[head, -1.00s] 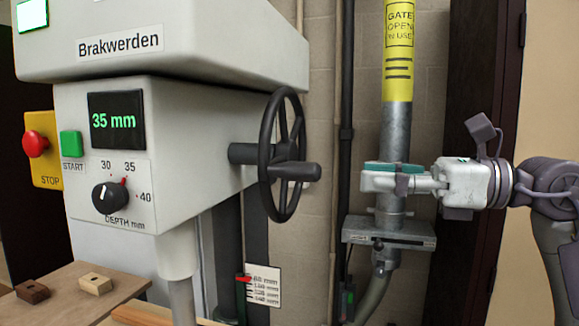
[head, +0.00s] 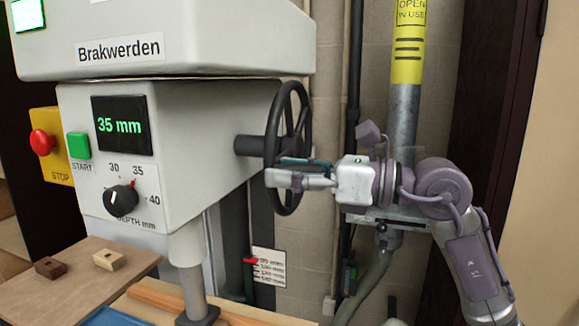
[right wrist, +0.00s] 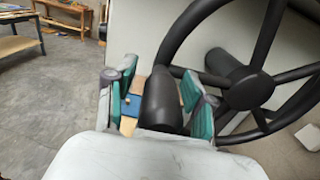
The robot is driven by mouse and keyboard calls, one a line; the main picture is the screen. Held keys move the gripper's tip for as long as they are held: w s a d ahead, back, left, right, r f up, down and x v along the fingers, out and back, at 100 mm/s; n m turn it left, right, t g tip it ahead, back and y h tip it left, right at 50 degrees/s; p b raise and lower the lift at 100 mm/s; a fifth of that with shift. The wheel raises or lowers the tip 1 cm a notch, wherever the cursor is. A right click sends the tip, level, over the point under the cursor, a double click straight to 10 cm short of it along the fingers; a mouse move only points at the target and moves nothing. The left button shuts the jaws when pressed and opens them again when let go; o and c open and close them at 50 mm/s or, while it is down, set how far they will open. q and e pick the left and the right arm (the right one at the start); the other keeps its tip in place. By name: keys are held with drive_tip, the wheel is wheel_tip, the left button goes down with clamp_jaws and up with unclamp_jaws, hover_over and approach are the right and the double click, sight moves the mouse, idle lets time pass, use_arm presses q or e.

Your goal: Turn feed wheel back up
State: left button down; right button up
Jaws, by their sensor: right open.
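The black feed wheel (head: 270,125) is on the right side of the grey machine head. It also shows large in the right wrist view (right wrist: 190,32), with its hub and spokes. My right gripper (head: 275,172) is at the wheel's near side. In the right wrist view, the wheel's black crank handle (right wrist: 160,102) stands between the two teal-padded fingers of the right gripper (right wrist: 163,92). The fingers are apart, one on each side of the handle. In the head view the gripper hides most of the handle. My left gripper is in neither view.
The machine's display (head: 121,125) reads 35 mm, above the depth knob (head: 120,200). A grey pipe (head: 404,115) with a yellow label stands behind my right arm. A wooden board (head: 75,275) with two small blocks lies at lower left.

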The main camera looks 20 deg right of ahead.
drive_tip(key=shift+c, duration=0.2)
clamp_jaws()
drive_tip(key=shift+r, duration=0.15)
